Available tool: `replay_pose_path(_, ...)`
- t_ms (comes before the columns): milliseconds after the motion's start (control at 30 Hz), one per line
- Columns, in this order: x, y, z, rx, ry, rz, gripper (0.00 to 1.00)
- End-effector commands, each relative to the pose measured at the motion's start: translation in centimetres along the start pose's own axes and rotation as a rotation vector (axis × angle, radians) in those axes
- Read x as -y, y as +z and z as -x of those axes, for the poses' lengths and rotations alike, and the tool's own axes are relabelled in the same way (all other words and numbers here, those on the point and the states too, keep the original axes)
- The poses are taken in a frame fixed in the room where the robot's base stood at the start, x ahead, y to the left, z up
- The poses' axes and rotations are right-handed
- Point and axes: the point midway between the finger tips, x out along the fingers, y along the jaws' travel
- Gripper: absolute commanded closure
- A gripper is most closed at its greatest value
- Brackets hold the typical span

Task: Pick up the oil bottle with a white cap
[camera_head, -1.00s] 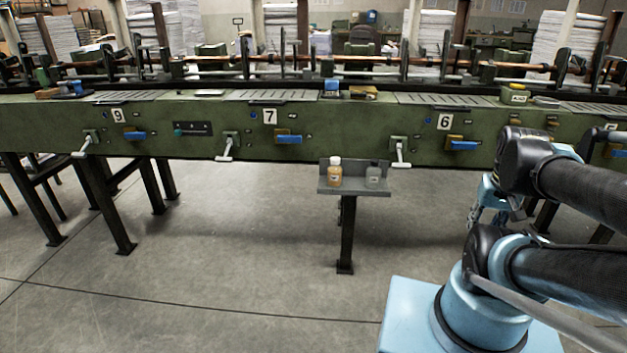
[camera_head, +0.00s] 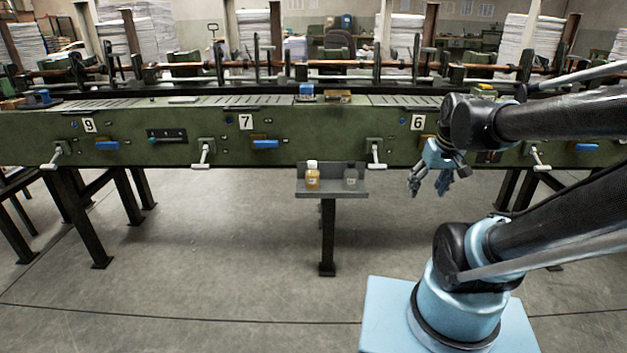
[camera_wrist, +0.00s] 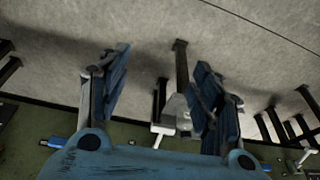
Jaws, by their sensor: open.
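The oil bottle with a white cap (camera_head: 313,180) stands upright on the left part of a small grey shelf (camera_head: 332,193), in the middle of the head view. It holds amber liquid and has a pale label. My gripper (camera_head: 428,188) is open and empty, to the right of the shelf and clear of the bottle. In the wrist view my gripper (camera_wrist: 160,82) shows its two blue fingers spread wide. The grey shelf (camera_wrist: 174,108) appears beyond them, partly hidden by the right finger. I cannot make out the bottle there.
A long green machine (camera_head: 290,140) runs behind, with white levers sticking out, one lever (camera_head: 376,153) close to the shelf. The floor (camera_head: 200,260) in front is clear.

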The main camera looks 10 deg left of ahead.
Motion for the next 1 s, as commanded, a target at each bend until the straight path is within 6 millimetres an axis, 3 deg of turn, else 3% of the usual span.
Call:
replay_pose_path(100,1.8,-3.9,-0.1,-0.029,-0.034,0.087,0.41)
replay_pose_path(367,6.8,-11.6,-1.3,-0.095,-0.104,0.265,0.41)
replay_pose_path(600,12.9,-17.9,-3.4,-0.157,-0.171,0.423,0.41)
replay_pose_path(800,18.5,-22.1,-5.7,-0.206,-0.224,0.544,0.41)
replay_pose_path(1000,22.7,-24.3,-7.4,-0.242,-0.259,0.624,0.41)
